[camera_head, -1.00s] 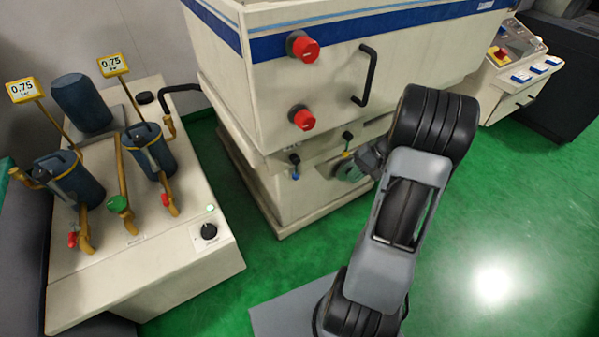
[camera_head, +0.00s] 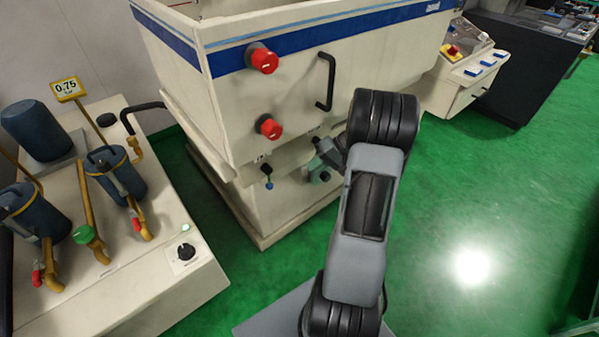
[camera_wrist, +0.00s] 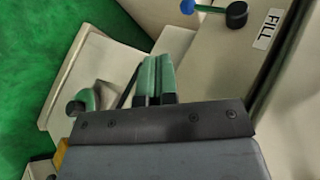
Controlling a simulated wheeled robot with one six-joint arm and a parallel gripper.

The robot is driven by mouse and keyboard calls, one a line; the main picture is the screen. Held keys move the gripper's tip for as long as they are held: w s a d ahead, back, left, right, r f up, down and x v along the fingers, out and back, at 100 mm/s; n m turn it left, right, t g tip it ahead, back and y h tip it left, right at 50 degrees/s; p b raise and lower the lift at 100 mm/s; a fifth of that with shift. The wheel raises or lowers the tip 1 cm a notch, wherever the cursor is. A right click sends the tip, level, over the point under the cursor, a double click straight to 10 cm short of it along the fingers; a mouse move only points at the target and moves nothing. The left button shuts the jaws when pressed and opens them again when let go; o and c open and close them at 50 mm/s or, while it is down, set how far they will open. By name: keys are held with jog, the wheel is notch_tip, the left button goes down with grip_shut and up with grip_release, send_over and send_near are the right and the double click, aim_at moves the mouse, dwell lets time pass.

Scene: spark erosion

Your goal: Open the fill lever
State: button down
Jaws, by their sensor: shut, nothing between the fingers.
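In the head view the small black-and-blue lever (camera_head: 267,170) hangs on the machine's lower front, below the red knobs. In the head view my gripper (camera_head: 328,152) is small, to the right of the lever.
Two red knobs (camera_head: 264,60) and a black handle (camera_head: 327,82) stick out from the machine above. A black-and-green knob (camera_wrist: 85,100) shows left of my fingers in the wrist view. A bench with pipes and filters (camera_head: 130,270) stands left. Green floor is clear on the right.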

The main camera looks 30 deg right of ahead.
aim_at(268, 178)
jog(key=a+r+p+x, duration=0.1)
jog(key=r+p+x, duration=0.1)
jog(key=x, duration=0.9)
jog(key=shift+w+a+p, duration=0.3)
jog(key=shift+w+a, duration=0.05)
jog(key=shift+a, duration=0.15)
jog(key=shift+f, duration=0.1)
